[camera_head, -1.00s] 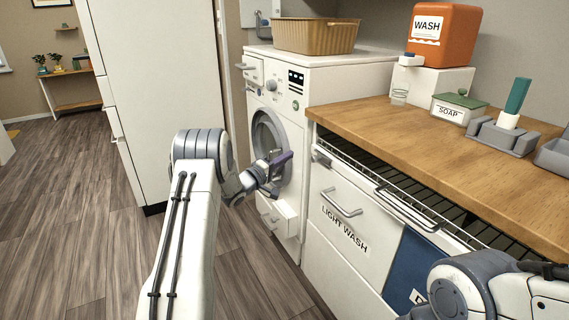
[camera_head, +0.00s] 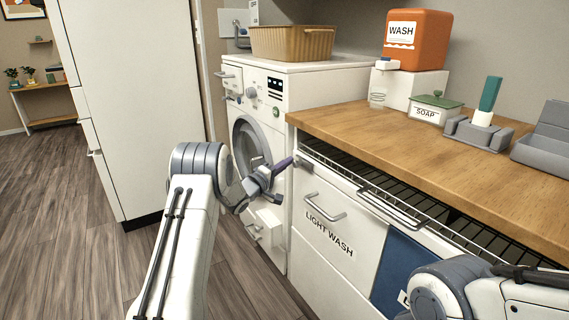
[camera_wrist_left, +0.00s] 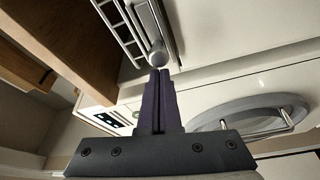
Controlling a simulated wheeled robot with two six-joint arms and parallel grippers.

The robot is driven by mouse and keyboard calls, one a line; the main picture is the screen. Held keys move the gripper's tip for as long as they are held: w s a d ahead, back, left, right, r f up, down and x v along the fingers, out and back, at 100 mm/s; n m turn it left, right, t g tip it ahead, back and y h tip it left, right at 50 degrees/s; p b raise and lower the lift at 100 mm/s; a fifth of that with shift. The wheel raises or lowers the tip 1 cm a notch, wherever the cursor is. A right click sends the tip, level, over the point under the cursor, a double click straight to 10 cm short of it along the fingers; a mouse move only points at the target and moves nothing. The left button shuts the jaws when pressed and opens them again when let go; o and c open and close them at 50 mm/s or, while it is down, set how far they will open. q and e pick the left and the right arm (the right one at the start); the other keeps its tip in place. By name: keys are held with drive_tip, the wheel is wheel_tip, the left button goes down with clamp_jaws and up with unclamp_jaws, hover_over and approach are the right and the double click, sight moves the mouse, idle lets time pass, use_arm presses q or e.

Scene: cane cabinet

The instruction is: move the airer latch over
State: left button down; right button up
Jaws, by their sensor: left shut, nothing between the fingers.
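The airer is a pull-out wire rack (camera_head: 410,208) under the wooden worktop. A small grey latch (camera_head: 304,166) sits at its left front corner. In the left wrist view the latch (camera_wrist_left: 157,54) shows as a pale round-ended piece just past the fingertips. My left gripper (camera_head: 290,161) has purple fingers, shut and empty, with the tips right beside the latch. In the left wrist view the fingers (camera_wrist_left: 158,74) are together and their tips appear at the latch's rounded end; I cannot tell if they touch. My right gripper is out of view.
A washing machine (camera_head: 262,85) with a tan basket (camera_head: 291,43) stands behind my left gripper. A drawer front marked LIGHT WASH (camera_head: 322,222) with a bar handle is below the airer. My right arm is at the lower right. The worktop (camera_head: 365,135) front is clear.

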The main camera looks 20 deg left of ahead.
use_arm(q)
drive_tip(key=s+d+p, duration=0.1)
drive_tip(key=s+d, duration=0.1)
drive_tip(key=d, duration=0.1)
drive_tip(key=shift+s, duration=0.3)
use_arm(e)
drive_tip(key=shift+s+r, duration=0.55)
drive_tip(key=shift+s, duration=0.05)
use_arm(q)
drive_tip(key=shift+d, duration=0.15)
drive_tip(key=shift+w, duration=0.1)
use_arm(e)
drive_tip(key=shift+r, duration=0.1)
use_arm(q)
drive_tip(key=w+a+r+p, duration=0.1)
drive_tip(key=w+a+p, duration=0.1)
drive_tip(key=a, duration=0.2)
drive_tip(key=r+p+v, duration=0.1)
drive_tip(key=v, duration=0.8)
drive_tip(key=shift+s+d+f, duration=0.25)
drive_tip(key=shift+s+f, duration=0.1)
drive_tip(key=shift+f, duration=0.15)
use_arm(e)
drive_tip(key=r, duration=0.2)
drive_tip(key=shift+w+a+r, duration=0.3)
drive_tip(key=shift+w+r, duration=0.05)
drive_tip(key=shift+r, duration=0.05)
